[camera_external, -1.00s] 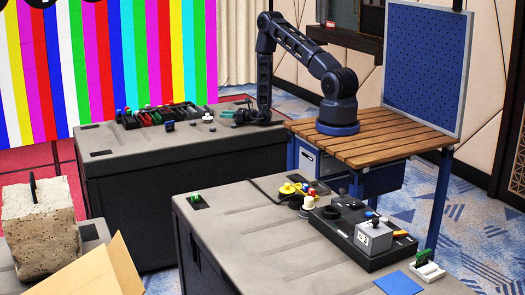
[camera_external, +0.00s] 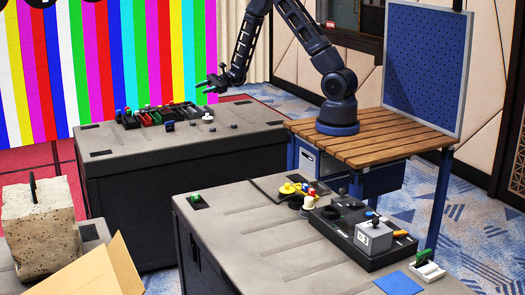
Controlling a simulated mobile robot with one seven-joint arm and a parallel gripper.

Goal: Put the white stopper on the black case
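My gripper (camera_external: 205,86) is raised over the far case (camera_external: 225,145), pointing left, with its two fingers apart and nothing visible between them. A small white piece (camera_external: 207,117) sits on the far case below my gripper, apart from it. Another white stopper-like piece (camera_external: 308,202) stands upright on the near case (camera_external: 245,232), beside a black box (camera_external: 350,222). I cannot tell which white piece is the stopper. Both large cases have black sides and grey tops, so I cannot tell which is the black case.
A black tray (camera_external: 155,117) with several coloured pieces lies on the far case. A grey block (camera_external: 373,237) sits on the black box. Yellow pieces (camera_external: 288,188) and a blue square (camera_external: 398,283) lie on the near case. The near case's left part is mostly clear.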

